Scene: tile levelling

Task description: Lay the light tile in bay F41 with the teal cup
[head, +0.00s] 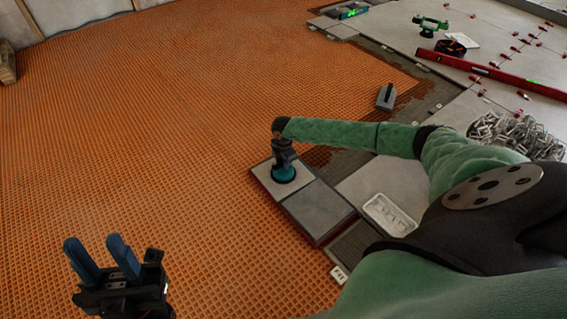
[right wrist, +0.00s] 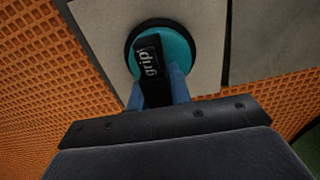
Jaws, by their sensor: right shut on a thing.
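The light tile (head: 262,174) lies left of a darker grey tile (head: 318,209), both on a dark red-edged base on the orange mat. The teal cup (head: 284,173) sits on the light tile's face. My right gripper (head: 283,152) is shut on the cup's black handle. In the right wrist view the teal cup (right wrist: 178,50) rests on the pale tile (right wrist: 95,30), with blue fingers around the handle. My left gripper (head: 103,258) is open and empty above the mat at lower left.
Orange mat (head: 150,120) spreads free to the left. A grey float (head: 386,97) lies beyond the tiles. A white tray (head: 390,214) sits right of them. A pile of clips (head: 515,133), a red level (head: 490,71) and a green tool (head: 430,25) lie on the pale laid floor.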

